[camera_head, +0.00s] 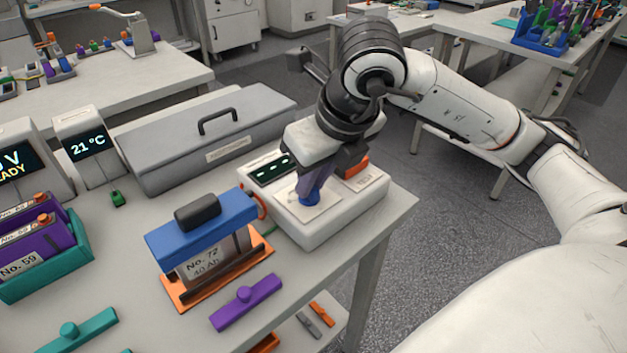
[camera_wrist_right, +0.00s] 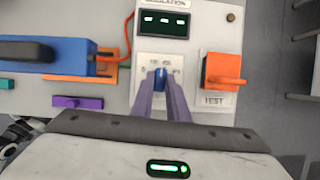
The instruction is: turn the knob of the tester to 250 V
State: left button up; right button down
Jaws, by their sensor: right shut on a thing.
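The tester (camera_head: 330,215) is a white box near the right end of the table, with a dark display (camera_head: 270,168) that shows dashes. Its blue knob (camera_head: 310,199) sits on a pale dial plate; in the right wrist view the knob (camera_wrist_right: 161,78) is between the fingertips. My right gripper (camera_head: 312,192) reaches down from above and is shut on the knob. In the right wrist view its two purple-grey fingers (camera_wrist_right: 163,92) hide part of the dial, and the marks are too small to read. My left gripper is not in view.
An orange switch (camera_wrist_right: 222,70) marked TEST is right of the knob. A blue-topped battery (camera_head: 205,235) marked No. 72 stands left of the tester in an orange tray, with a red lead between. A purple bar (camera_head: 246,302) lies in front. A grey case (camera_head: 205,140) is behind.

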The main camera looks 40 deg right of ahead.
jog(key=shift+m, duration=0.7)
jog(key=shift+a+m+h, duration=0.1)
jog(key=shift+m+h, duration=0.5)
jog(key=shift+m, duration=0.2)
jog(key=c, duration=1.7)
grip_release()
jog(key=shift+r, duration=0.15)
